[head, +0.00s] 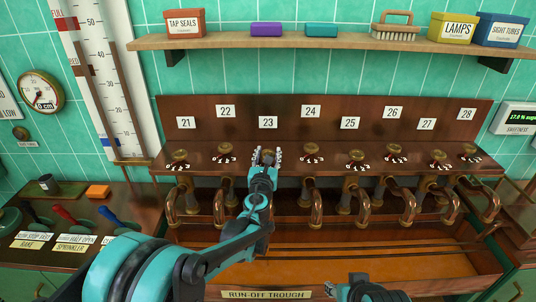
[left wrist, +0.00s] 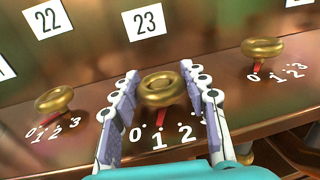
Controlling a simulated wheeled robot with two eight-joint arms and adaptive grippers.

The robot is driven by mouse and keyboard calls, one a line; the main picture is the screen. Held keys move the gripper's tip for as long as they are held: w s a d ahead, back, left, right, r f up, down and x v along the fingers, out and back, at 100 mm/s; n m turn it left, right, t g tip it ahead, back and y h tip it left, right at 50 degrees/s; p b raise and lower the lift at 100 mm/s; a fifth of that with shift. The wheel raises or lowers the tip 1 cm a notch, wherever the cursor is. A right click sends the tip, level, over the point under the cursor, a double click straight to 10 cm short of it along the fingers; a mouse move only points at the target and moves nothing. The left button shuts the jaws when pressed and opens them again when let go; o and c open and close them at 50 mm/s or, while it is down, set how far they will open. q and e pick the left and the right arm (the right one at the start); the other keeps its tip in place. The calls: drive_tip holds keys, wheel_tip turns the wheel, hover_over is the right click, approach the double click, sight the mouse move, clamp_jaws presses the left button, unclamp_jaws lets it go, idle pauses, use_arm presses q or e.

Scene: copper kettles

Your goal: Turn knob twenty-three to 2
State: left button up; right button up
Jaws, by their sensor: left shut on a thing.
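Knob twenty-three (left wrist: 161,90) is a round brass knob below the white label 23 (left wrist: 144,23), which also shows in the head view (head: 268,122). My left gripper (head: 266,155) is at this knob and mostly hides it in the head view. In the left wrist view the left gripper's fingers (left wrist: 160,95) stand on both sides of the knob, shut on it. A red pointer shows under the knob, toward the 1 on the dial as far as I can tell. The 0, 1 and 2 show; the 3 is hidden by a finger. My right gripper (head: 362,289) is only partly in view at the bottom edge.
Knob twenty-two (left wrist: 54,99) and knob twenty-four (left wrist: 262,48) flank it on the wooden panel. Several copper spouts hang below, over the run-off trough (head: 330,272). A shelf (head: 340,43) with boxes and a brush (head: 394,27) runs above.

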use_arm(q)
drive_tip(key=n+y, duration=0.2)
drive_tip(key=y, duration=0.1)
drive_tip(key=n+y, duration=0.2)
drive_tip(key=y, duration=0.1)
drive_tip(key=shift+d+y, duration=0.15)
drive_tip(key=shift+y, duration=0.15)
drive_tip(key=shift+n+g+y, duration=0.7)
drive_tip(key=shift+n+y, duration=0.5)
drive_tip(key=shift+y, duration=0.4)
drive_tip(key=shift+p, duration=0.3)
drive_tip(key=o, duration=1.2)
drive_tip(key=shift+c, duration=0.2)
drive_tip(key=v, duration=1.2)
drive_tip(key=shift+w, duration=0.1)
